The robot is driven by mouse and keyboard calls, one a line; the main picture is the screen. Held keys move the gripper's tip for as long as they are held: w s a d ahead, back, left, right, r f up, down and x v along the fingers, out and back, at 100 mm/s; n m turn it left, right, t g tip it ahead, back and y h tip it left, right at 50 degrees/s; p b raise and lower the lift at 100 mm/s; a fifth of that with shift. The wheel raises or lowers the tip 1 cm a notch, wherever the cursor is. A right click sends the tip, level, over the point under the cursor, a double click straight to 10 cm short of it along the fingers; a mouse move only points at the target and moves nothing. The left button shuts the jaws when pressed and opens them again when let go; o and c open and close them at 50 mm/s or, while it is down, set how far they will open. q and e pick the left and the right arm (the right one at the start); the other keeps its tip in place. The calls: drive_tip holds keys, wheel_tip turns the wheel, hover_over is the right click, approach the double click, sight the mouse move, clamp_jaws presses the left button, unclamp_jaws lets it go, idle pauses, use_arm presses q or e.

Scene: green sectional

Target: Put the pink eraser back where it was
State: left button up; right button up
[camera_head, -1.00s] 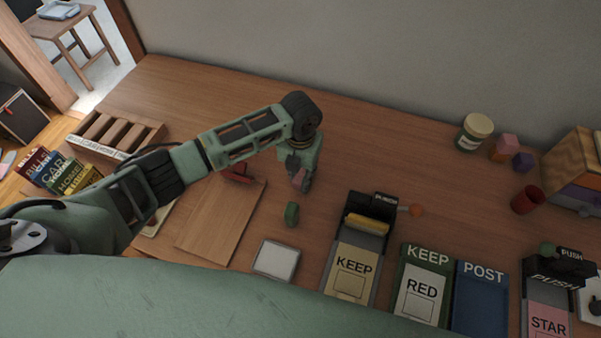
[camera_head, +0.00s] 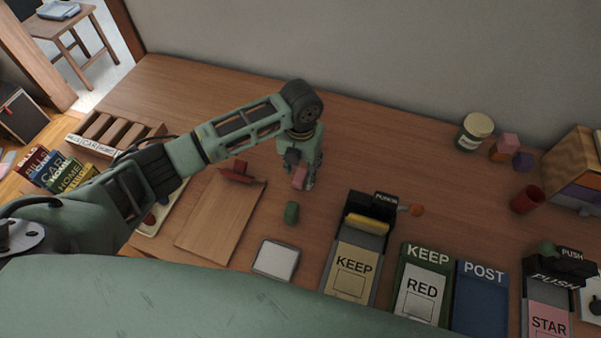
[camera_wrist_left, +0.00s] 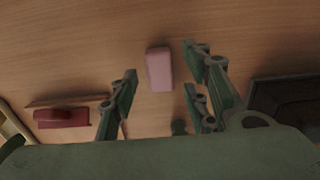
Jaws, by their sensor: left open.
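Whether the fingertips reach down beside the eraser is hard to tell. My right gripper is not in view.
A green piece (camera_head: 291,212) stands just in front of the eraser. A red object (camera_head: 237,172) sits by a wooden board (camera_head: 222,215) at left. The desk behind the gripper is clear.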

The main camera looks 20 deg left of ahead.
sight(301, 175)
use_arm(q)
wheel_tip(301, 175, up, 10)
drive_tip(key=shift+f+b, duration=0.25)
drive_tip(key=shift+b, duration=0.1)
idle(0.4)
